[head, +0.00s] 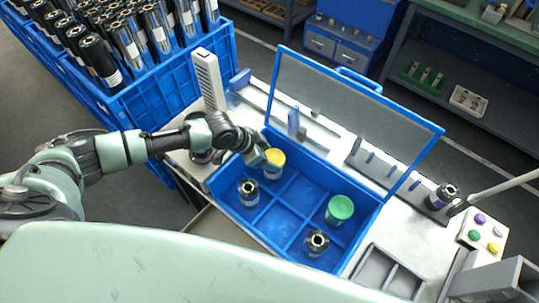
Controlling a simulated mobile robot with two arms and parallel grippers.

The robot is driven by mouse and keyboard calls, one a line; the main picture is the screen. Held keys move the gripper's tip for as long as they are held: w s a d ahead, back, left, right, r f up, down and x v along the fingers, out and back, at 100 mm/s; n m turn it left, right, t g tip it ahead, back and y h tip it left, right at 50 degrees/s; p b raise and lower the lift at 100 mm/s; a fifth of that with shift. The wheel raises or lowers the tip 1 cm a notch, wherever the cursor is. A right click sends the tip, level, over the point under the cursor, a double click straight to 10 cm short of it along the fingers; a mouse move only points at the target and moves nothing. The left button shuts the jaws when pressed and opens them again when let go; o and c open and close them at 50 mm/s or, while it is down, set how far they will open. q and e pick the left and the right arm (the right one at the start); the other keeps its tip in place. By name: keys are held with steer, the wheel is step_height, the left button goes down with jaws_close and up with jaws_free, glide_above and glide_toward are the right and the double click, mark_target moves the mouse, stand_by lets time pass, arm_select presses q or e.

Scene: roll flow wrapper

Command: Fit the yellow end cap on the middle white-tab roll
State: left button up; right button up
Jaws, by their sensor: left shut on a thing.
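The yellow end cap (275,156) is at the top of a roll (272,172) in the back left part of the blue divided box (278,212). My left gripper (264,157) is shut on the cap from its left side. I cannot tell whether the cap is fully seated on the roll. A roll without a cap (248,192) stands in the left compartment. Another uncapped roll (316,242) stands at the front. A roll with a green cap (340,208) stands at the right. Tabs on these rolls are too small to tell. My right gripper is not in view.
The box's clear lid (345,110) with a blue frame stands open behind it. A blue crate (185,85) full of dark rolls is at the left. A dark roll (440,197) stands on a grey rack at the right, near a panel with coloured knobs (482,233).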

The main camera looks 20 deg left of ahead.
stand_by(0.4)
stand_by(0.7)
arm_select(q)
steer(key=shift+r, duration=0.15)
steer(key=shift+r+p, duration=0.55)
steer(key=shift+p, duration=0.2)
steer(key=shift+r, duration=0.1)
stand_by(0.4)
steer(key=shift+f+b, duration=0.7)
steer(key=shift+f, duration=0.55)
stand_by(0.4)
